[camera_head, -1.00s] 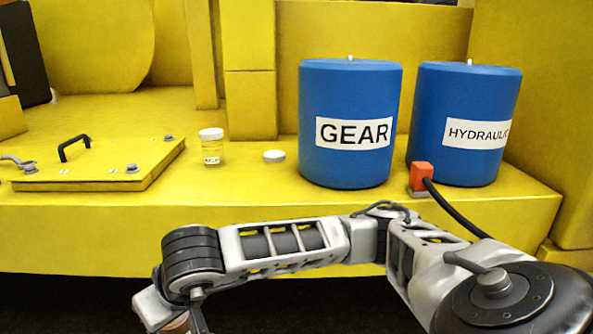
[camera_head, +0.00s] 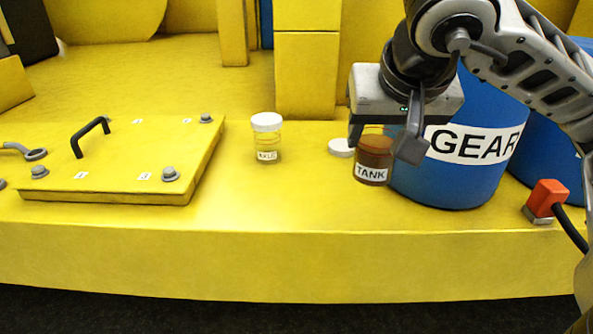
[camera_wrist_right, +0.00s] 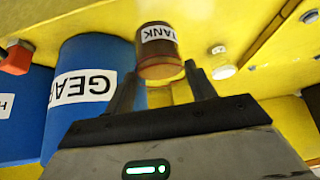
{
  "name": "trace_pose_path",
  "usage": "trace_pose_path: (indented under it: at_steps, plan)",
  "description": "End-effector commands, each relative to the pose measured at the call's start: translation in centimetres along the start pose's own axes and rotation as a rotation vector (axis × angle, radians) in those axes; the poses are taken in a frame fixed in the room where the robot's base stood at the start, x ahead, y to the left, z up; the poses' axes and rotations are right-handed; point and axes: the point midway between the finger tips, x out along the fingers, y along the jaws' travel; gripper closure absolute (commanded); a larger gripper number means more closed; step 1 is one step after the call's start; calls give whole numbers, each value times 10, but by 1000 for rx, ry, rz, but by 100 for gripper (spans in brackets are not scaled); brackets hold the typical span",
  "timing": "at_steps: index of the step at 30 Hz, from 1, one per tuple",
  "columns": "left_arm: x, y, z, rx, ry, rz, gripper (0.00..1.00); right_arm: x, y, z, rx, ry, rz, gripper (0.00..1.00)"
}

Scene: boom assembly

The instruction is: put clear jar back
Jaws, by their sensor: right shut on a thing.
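A clear jar with brown contents and a TANK label (camera_head: 373,163) is between the fingers of my right gripper (camera_head: 381,142), which is shut on it. The jar is upright, over the yellow ledge in front of the blue GEAR drum; I cannot tell if it touches the ledge. It also shows in the right wrist view (camera_wrist_right: 158,52) at the fingertips. A loose white lid (camera_head: 340,148) lies on the ledge just left of it. Another clear jar (camera_head: 267,142), with pale yellow contents and a white lid, stands farther left. My left gripper is not in view.
The blue GEAR drum (camera_head: 455,185) stands close right of the held jar, with a second blue drum (camera_head: 545,165) beyond. A red connector (camera_head: 546,197) with a black cable is at the right. A yellow hatch (camera_head: 115,165) with a black handle (camera_head: 88,136) is at the left.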

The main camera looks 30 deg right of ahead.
Motion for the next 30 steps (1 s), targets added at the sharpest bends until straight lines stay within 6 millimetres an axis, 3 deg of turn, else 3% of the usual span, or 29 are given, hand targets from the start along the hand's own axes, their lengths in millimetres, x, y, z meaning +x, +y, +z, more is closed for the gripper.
trace_pose_path:
  at_steps: [2,5,15,21,30]
  plan:
    - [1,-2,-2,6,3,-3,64,-9,7,-2,21,2,11,76]
    - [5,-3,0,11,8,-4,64,0,2,-4,26,-3,15,76]
    - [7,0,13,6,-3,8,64,66,-51,-36,26,-9,14,76]
    - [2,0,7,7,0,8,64,104,-66,-38,26,-4,17,76]
    - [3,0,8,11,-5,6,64,127,-77,-38,25,-2,16,76]
